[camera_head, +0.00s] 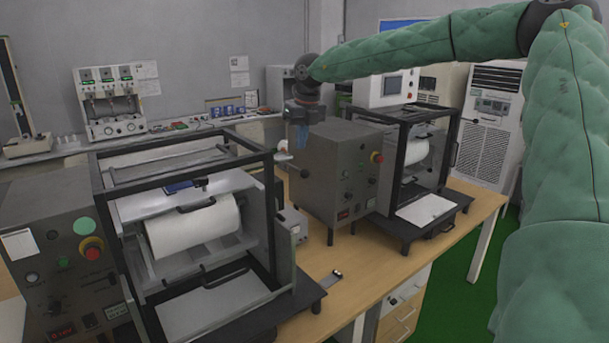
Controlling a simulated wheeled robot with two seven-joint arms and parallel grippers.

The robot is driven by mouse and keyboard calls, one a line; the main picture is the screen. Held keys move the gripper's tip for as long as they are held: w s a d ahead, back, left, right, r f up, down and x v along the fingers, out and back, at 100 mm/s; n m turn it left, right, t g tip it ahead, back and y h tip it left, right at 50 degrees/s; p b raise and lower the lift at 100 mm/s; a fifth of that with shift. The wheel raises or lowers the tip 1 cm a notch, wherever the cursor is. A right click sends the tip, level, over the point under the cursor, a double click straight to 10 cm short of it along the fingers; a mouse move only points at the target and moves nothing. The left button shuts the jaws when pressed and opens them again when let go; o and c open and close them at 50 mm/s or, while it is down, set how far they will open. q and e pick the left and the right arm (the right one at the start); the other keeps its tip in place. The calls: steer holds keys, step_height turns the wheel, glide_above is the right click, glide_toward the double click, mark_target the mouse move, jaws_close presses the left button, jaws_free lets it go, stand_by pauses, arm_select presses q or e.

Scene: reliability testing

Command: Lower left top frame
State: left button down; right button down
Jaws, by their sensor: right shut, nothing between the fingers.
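The left machine has a black top frame (216,164) of square bars standing over a white roll (192,228). The frame is level above the machine on upright black posts. My right arm comes in from the right in a green padded sleeve. My right gripper (302,138) points down at the far left side of the grey control box, beyond and to the right of the left machine's frame. It is shut, empty and apart from the frame. Its fingertips are small and hard to make out. My left gripper is not in view.
A grey control box (345,170) stands between the machines. A second machine with a black frame (405,112) is at the right. Another control box (60,270) stands at left. The wooden table (340,255) has bare room in front of the middle box.

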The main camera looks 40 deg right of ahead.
mark_target(306, 170)
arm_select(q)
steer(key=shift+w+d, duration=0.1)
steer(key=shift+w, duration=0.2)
arm_select(e)
steer(key=shift+s+d+f+m+g, duration=0.1)
steer(key=shift+s+d+m+g, duration=0.15)
steer(key=shift+s, duration=0.25)
steer(key=shift+s+d+f+m+g, duration=0.15)
steer(key=shift+s+g, duration=0.1)
steer(key=shift+s, duration=0.2)
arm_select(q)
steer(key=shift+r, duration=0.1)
arm_select(e)
steer(key=f, duration=0.5)
steer(key=shift+w+f, duration=0.3)
steer(key=shift+f, duration=0.25)
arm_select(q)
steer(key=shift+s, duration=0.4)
arm_select(e)
steer(key=shift+f, duration=0.35)
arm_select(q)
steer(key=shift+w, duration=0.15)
